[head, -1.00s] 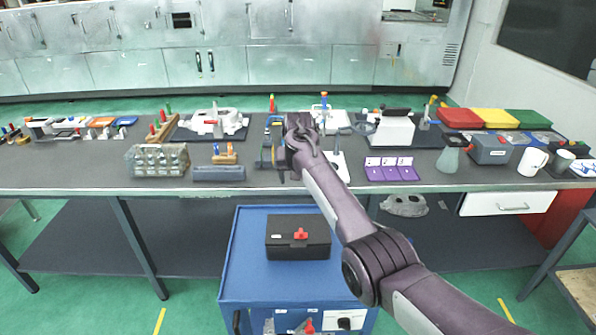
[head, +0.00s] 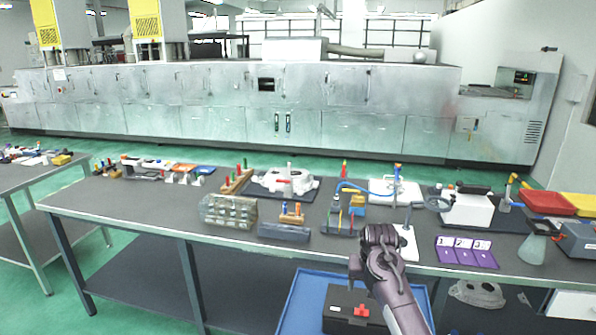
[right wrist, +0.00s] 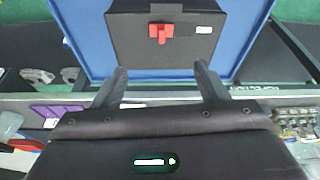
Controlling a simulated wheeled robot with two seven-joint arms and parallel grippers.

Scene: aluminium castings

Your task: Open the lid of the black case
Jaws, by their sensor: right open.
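The black case (head: 340,316) sits closed on a blue cart top (head: 305,290) in front of the workbench, cut off by the lower edge of the head view. Its red latch (head: 362,311) is on the lid. The case also shows at the top of the right wrist view (right wrist: 200,48), with the red latch (right wrist: 160,32) and a small white label. My right gripper (head: 377,238) is raised above and behind the case in the head view. In the right wrist view its two fingers (right wrist: 160,82) are apart and empty, clear of the case. My left gripper is not in view.
The grey workbench (head: 130,206) behind the cart carries a clear bottle rack (head: 228,212), purple numbered cards (head: 467,252), a flask (head: 532,248) and several tools. The blue cart top is bare around the case.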

